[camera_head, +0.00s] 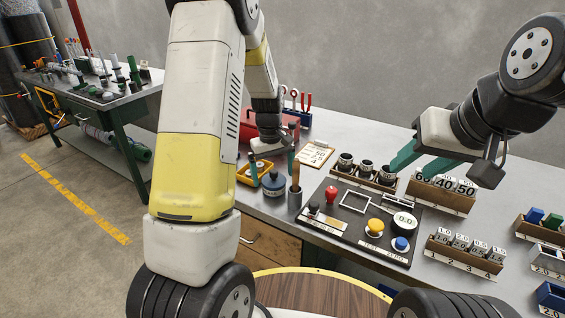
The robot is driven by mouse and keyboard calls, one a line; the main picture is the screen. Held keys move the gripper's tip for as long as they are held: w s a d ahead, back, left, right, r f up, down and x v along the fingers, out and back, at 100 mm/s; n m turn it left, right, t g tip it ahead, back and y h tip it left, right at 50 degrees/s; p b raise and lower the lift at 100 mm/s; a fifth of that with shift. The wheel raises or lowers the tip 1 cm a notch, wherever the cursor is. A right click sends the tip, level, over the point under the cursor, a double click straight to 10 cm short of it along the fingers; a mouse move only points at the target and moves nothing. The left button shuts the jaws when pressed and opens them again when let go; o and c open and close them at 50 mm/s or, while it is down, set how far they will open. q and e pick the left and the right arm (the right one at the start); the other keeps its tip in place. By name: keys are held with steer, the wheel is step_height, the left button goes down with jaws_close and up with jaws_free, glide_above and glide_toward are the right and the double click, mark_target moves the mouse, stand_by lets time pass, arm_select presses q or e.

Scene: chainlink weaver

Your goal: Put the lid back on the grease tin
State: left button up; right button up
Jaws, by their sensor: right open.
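A low round dark-blue object (274,184) with a small knob on top sits on the grey workbench, left of the black control panel. It looks like the grease tin or its lid; I cannot tell which, and no separate second part is clear. My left gripper (272,178) points down over this object, with its teal fingers apart on either side of it in the picture; I see nothing held between them. My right gripper (420,162) is open and empty, above the small cups and number blocks.
A grey cup with a wooden-handled tool (295,198) stands just right of the round object, and a yellow tray (243,172) lies behind it. The control panel (345,250) has knobs and buttons. A rack of dark cups (345,165) and number blocks (440,193) stand behind it.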

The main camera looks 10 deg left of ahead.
arm_select(q)
steer(key=shift+r, duration=0.1)
step_height(320, 180, up, 7)
steer(key=shift+a+f, duration=0.1)
steer(key=shift+s+r, duration=0.1)
steer(key=shift+r, duration=0.3)
steer(key=shift+s+r, duration=0.1)
steer(key=shift+r, duration=0.2)
steer(key=s+d+r+m+t+h, duration=0.1)
steer(key=s+r+m+t, duration=0.2)
steer(key=s+r, duration=0.4)
steer(key=s+d+r+m+t, duration=0.1)
steer(key=s+r+m, duration=0.3)
steer(key=s, duration=1.2)
step_height(320, 180, up, 5)
steer(key=shift+s+d+f+t+h, duration=0.25)
steer(key=shift+s+t+h, duration=0.15)
steer(key=shift+t, duration=0.5)
